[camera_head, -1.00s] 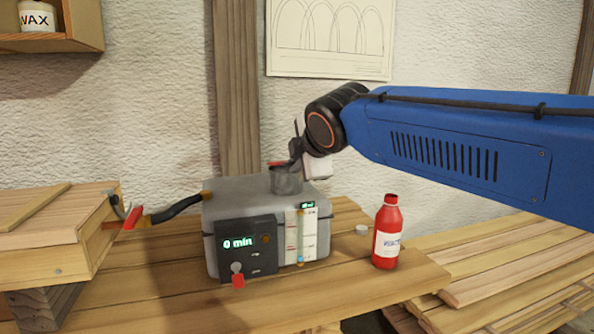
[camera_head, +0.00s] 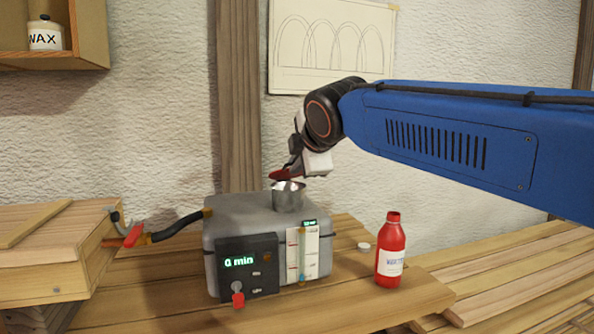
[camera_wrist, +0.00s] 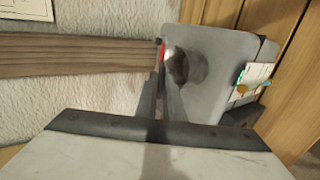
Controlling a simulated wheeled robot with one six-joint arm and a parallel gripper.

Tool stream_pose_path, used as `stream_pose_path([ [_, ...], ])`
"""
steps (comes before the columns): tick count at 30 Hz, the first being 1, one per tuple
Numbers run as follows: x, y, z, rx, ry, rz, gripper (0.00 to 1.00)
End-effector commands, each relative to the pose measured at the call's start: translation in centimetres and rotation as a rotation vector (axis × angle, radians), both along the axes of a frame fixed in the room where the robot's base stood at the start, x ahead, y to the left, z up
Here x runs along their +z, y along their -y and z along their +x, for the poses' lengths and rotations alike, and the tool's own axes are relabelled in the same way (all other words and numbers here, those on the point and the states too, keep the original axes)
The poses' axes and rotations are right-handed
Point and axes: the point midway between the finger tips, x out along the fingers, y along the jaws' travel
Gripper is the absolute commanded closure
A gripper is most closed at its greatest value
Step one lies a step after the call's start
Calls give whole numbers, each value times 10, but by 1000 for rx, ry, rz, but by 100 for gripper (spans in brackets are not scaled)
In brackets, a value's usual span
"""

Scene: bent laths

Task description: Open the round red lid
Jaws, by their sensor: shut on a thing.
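The round red lid (camera_head: 280,175) is tilted above the metal filler neck (camera_head: 288,196) on top of the grey box (camera_head: 240,212). My gripper (camera_head: 291,166) is shut on the lid and holds it over the neck. The neck's bright rim and open mouth show below the lid; I cannot tell whether the lid's far edge still touches it. In the wrist view my two fingers (camera_wrist: 161,88) are close together, with a thin red strip of the lid (camera_wrist: 164,54) at their tips, beside the neck (camera_wrist: 187,67).
A black hose (camera_head: 180,227) with a red lever (camera_head: 133,236) joins the box to a wooden chest (camera_head: 55,247). The box front has a "0 min" display.

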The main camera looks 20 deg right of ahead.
Motion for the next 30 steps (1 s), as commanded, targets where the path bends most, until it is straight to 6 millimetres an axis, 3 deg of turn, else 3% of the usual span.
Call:
stream_pose_path([
  [30,34,0,22,0,5,1,100],
])
